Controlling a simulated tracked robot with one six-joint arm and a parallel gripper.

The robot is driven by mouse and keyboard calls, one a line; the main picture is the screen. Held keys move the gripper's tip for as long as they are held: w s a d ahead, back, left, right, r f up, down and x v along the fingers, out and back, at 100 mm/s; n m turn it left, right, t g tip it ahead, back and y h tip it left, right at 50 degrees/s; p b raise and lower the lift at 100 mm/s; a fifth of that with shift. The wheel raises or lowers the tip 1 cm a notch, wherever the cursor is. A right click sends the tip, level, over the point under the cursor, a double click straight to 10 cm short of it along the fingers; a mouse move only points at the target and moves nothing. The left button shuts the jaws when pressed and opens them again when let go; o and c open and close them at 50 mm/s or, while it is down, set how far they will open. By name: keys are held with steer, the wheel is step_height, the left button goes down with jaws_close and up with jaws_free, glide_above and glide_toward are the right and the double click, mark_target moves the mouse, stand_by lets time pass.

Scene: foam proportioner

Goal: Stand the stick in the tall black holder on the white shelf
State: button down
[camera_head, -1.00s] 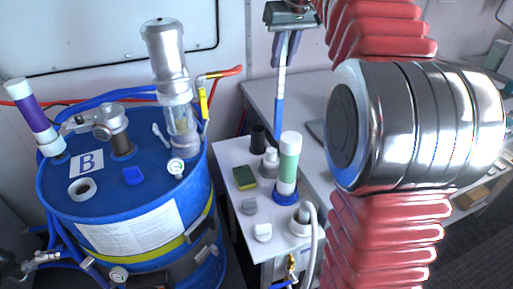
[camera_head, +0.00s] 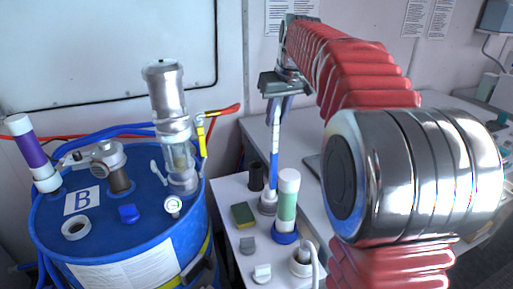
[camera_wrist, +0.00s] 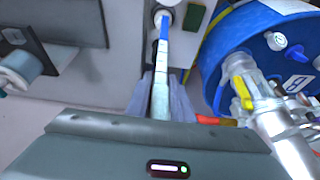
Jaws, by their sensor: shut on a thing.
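The stick (camera_head: 275,150), pale above and blue at its lower end, hangs almost upright from my gripper (camera_head: 278,103). My gripper is shut on its upper part. The tall black holder (camera_head: 256,176) stands on the white shelf (camera_head: 228,203), just left of the stick's lower end. That end appears in front of a grey-white fitting (camera_head: 268,203); I cannot tell whether they touch.
A green-and-white cylinder (camera_head: 287,205) stands close right of the stick. A green-yellow sponge (camera_head: 243,215) lies in front of the holder. The blue drum (camera_head: 140,220) with its tall fittings stands left. A white bench (camera_head: 300,150) is behind.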

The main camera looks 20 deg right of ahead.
steer(key=w, duration=1.6)
steer(key=shift+w, duration=0.25)
steer(key=shift+f, duration=0.2)
step_height(320, 180, down, 8)
steer(key=shift+r, duration=0.2)
stand_by(0.8)
steer(key=shift+f, duration=2)
steer(key=c, duration=1.6)
jaws_free()
steer(key=shift+o, duration=0.2)
